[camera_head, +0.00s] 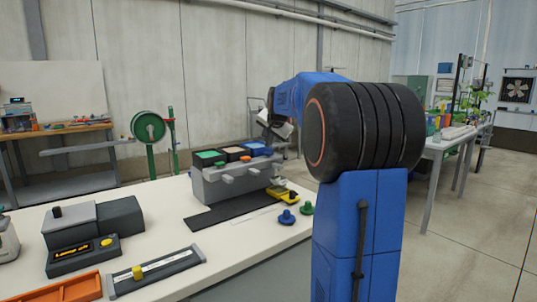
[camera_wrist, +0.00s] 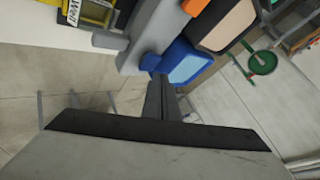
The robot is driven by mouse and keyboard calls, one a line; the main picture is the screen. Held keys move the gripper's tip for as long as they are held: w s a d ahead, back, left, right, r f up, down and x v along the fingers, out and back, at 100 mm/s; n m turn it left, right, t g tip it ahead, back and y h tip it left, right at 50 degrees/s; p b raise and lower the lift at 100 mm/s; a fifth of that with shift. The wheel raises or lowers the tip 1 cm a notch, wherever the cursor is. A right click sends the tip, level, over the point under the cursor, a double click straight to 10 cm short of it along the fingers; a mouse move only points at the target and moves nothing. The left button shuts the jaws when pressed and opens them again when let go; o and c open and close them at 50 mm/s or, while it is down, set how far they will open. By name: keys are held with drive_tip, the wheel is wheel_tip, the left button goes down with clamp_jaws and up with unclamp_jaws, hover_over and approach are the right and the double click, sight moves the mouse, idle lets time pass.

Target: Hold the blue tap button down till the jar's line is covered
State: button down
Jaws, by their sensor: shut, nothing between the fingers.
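The grey tap unit (camera_head: 235,184) stands on the white table with green, beige and blue-topped tanks along its top. The blue tank (camera_wrist: 186,66) and the blue tap button (camera_wrist: 150,62) beside it show in the wrist view. My gripper (camera_wrist: 162,80) is shut and empty, its fingertips at the blue button's edge. I cannot tell whether they touch or press it. In the head view my gripper (camera_head: 270,140) is partly hidden above the blue end of the unit. A yellow item with a printed label (camera_wrist: 90,12) sits below that end. I cannot make out the jar's line or its level.
An orange button (camera_wrist: 195,6) is near the beige tank. A blue knob (camera_head: 287,216) and a green knob (camera_head: 307,208) stand on the table's right part.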

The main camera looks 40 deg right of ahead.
drive_tip(key=shift+f, duration=0.15)
idle(0.7)
drive_tip(key=shift+f, duration=0.3)
drive_tip(key=shift+f, duration=0.55)
idle(6.3)
